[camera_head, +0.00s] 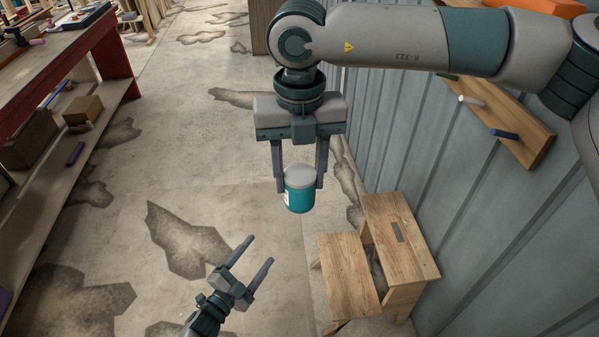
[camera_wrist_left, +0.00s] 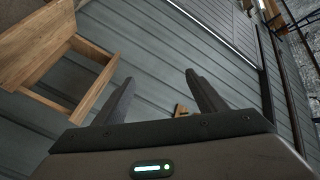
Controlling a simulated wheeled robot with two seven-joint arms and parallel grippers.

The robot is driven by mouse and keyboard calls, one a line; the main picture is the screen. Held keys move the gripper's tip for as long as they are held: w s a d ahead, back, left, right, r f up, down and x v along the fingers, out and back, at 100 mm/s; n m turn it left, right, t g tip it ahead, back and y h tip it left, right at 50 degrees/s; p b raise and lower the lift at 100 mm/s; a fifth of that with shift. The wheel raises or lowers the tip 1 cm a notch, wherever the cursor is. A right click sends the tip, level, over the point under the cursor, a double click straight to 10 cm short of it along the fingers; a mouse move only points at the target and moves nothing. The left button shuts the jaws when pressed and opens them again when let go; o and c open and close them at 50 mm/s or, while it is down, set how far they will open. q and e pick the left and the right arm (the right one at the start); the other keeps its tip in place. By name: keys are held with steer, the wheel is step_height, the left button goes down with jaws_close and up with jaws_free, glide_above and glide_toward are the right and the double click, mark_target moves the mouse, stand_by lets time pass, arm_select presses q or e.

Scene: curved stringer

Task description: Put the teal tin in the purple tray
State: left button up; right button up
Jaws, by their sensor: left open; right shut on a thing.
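The teal tin (camera_head: 299,194) has a grey lid and a pale label, and hangs upright in the air in the head view. My right gripper (camera_head: 299,183) is shut on the teal tin, one finger on each side. My left gripper (camera_head: 257,255) is open and empty, lower and to the left of the tin. Its two fingers also show in the left wrist view (camera_wrist_left: 157,95), with nothing between them. I do not see the purple tray clearly in either view; only a small purple edge (camera_head: 4,300) shows at the far left of the head view, and I cannot tell what it is.
A wooden step stool (camera_head: 400,235) stands by the grey corrugated wall (camera_head: 470,210); it also shows in the left wrist view (camera_wrist_left: 40,45). A wooden peg rail (camera_head: 515,140) is on the wall. A red-edged workbench (camera_head: 75,65) with a lower shelf runs along the left. The stained floor between is clear.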

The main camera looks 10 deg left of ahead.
arm_select(q)
steer(key=s+d+f+n+g+y, duration=0.1)
steer(key=s+f+n+g+y, duration=0.15)
steer(key=s+f, duration=0.55)
steer(key=s+d+f+n+g+y, duration=0.1)
steer(key=s+d+f+n+g, duration=0.2)
steer(key=f, duration=0.9)
steer(key=s+d+f+n+g, duration=0.2)
steer(key=s+f+n+g, duration=0.3)
steer(key=s+f, duration=0.7)
steer(key=s, duration=0.4)
steer(key=shift+s+d+f, duration=0.35)
